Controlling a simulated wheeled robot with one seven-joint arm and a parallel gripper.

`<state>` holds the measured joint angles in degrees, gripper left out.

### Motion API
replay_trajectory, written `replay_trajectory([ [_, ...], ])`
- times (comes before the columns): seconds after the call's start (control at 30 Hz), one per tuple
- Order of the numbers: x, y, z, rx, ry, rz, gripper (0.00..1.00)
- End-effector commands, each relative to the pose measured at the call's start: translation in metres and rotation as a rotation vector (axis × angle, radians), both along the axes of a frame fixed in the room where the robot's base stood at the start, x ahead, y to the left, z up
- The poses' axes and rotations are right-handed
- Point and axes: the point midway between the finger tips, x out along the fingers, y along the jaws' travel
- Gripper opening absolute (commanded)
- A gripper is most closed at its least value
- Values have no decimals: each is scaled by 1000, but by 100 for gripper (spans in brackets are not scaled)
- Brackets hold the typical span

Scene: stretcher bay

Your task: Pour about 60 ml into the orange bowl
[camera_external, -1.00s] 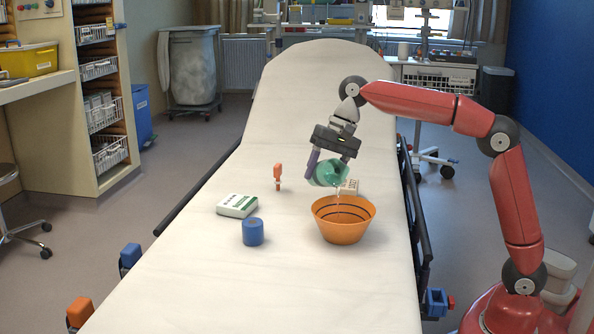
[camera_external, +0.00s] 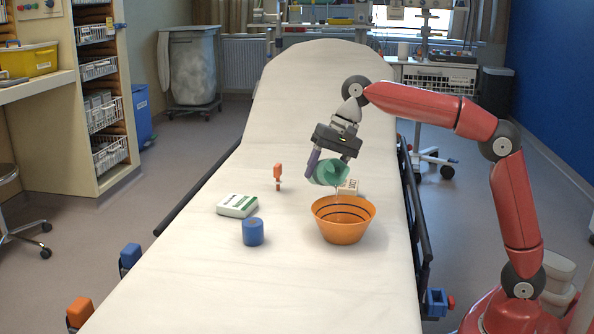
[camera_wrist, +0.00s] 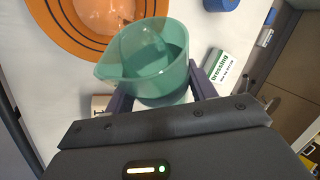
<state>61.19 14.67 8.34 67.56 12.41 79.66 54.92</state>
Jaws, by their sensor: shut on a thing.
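The orange bowl (camera_external: 343,231) stands upright on the stretcher, with dark rings inside. My gripper (camera_external: 328,172) is shut on a translucent green beaker (camera_external: 331,175) above the bowl's back rim. The beaker is tilted with its mouth toward the bowl, and a thin clear stream falls from it into the bowl. In the wrist view the beaker (camera_wrist: 148,62) sits between my gripper's two fingers (camera_wrist: 163,92), with liquid visible inside. The bowl (camera_wrist: 72,38) is beyond it, with liquid showing in it. The exact level is hard to read.
A blue cylinder (camera_external: 253,232) and a white-green dressing box (camera_external: 237,206) lie left of the bowl. An orange upright item (camera_external: 278,173) stands farther back. A small white box (camera_external: 349,187) is behind the bowl. The stretcher's front part (camera_external: 250,300) is clear.

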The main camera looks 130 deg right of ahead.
Motion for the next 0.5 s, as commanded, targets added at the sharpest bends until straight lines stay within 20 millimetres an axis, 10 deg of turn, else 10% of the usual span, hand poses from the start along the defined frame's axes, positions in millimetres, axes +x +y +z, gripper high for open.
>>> replay_trajectory([
  [0.5, 0, 1, 2, -41, 4, 0, 30],
])
